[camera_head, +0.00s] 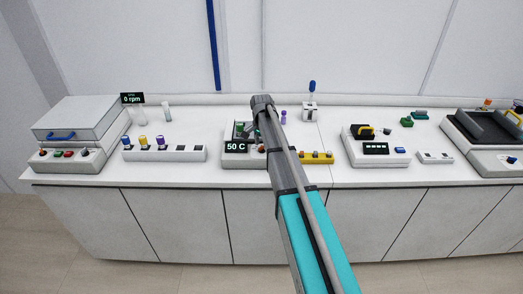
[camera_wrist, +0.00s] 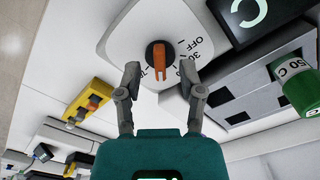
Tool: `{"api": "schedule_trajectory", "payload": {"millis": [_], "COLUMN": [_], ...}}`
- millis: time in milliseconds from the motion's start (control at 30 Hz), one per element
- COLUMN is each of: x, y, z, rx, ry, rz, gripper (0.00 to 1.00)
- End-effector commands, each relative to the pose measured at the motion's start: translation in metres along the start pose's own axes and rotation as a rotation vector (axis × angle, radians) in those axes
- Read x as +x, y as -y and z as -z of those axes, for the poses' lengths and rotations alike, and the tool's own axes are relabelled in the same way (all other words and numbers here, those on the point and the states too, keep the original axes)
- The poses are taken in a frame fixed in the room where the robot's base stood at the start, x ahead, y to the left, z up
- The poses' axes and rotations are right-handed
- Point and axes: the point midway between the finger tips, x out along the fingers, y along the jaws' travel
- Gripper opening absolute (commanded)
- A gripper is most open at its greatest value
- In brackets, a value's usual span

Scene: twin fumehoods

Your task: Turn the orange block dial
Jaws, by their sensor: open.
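The orange block dial (camera_wrist: 160,57) shows in the wrist view at the upper middle. It is an orange bar on a black round base, set in a white panel with printed marks, among them OFF and 30. My gripper (camera_wrist: 160,77) is open, with one finger on each side just below the dial in the picture. The fingers look apart from the dial; how far they are from the panel is hard to tell. In the head view the dial (camera_head: 262,149) is a small spot beside the 50 C display (camera_head: 236,147), partly hidden by my arm.
A yellow rack (camera_head: 317,158) with small coloured pieces stands right of the block; it also shows in the wrist view (camera_wrist: 90,101). A green 50 C piece (camera_wrist: 297,86) is at the right in the wrist view. A white device (camera_head: 377,145) stands further right on the bench.

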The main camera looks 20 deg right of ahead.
Motion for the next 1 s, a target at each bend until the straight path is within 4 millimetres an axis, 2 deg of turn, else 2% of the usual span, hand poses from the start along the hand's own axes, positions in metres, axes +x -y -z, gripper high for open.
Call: {"api": "schedule_trajectory", "payload": {"millis": [33, 200, 633, 667, 900, 933, 1000], "x": [0.0064, 0.0122, 0.0133, 0.0133, 0.0134, 0.0134, 0.0134], "y": [0.0000, 0.0000, 0.0000, 0.0000, 0.0000, 0.0000, 0.0000], "z": [0.0000, 0.0000, 0.0000, 0.0000, 0.0000, 0.0000, 0.0000], "rx": [0.000, 0.000, 0.000, 0.000, 0.000, 0.000, 0.000], "ry": [0.000, 0.000, 0.000, 0.000, 0.000, 0.000, 0.000], "rz": [0.000, 0.000, 0.000, 0.000, 0.000, 0.000, 0.000], "gripper": [0.50, 0.50, 0.50, 0.48, 0.04, 0.00, 0.00]}}
